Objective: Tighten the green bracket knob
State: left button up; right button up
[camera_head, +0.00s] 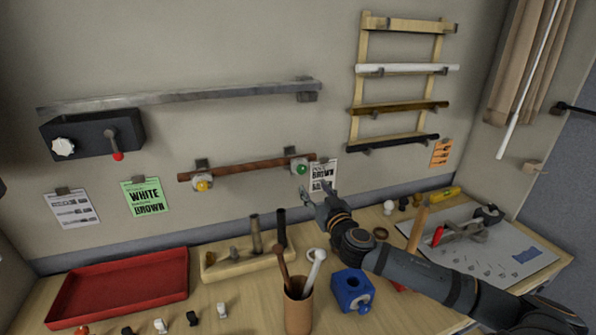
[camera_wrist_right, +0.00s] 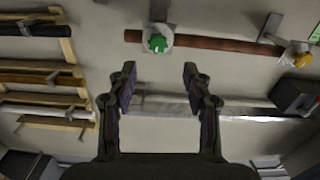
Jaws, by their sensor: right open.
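The green knob (camera_head: 302,169) sits on the right bracket (camera_head: 298,153) of a brown rod (camera_head: 245,170) on the wall. A yellow knob (camera_head: 202,185) sits on the left bracket. My right gripper (camera_head: 317,193) is open and empty just below and right of the green knob in the head view. In the right wrist view, the green knob (camera_wrist_right: 157,43) shows beyond the two spread fingertips (camera_wrist_right: 159,80), roughly centred between them and apart from both. The yellow knob (camera_wrist_right: 301,59) is at the right there. My left gripper is not in view.
A wooden rack (camera_head: 354,100) with rods is at upper right. Below stand a cup with tools (camera_head: 299,315), a blue block (camera_head: 350,287), a wooden holder (camera_head: 225,270) and a red tray (camera_head: 60,309).

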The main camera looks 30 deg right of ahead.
aim_at(302, 171)
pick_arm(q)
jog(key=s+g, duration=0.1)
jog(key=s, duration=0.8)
pick_arm(e)
jog(key=p+x, duration=0.3)
jog(key=x, duration=0.5)
jog(key=shift+w+d+r, duration=0.2)
jog(key=shift+w+d, duration=0.05)
jog(key=shift+w, duration=0.3)
jog(key=shift+w+d+f, duration=0.15)
jog(key=shift+w+f, duration=0.05)
jog(key=shift+w, duration=0.05)
jog(key=c, duration=0.9)
grip_shut()
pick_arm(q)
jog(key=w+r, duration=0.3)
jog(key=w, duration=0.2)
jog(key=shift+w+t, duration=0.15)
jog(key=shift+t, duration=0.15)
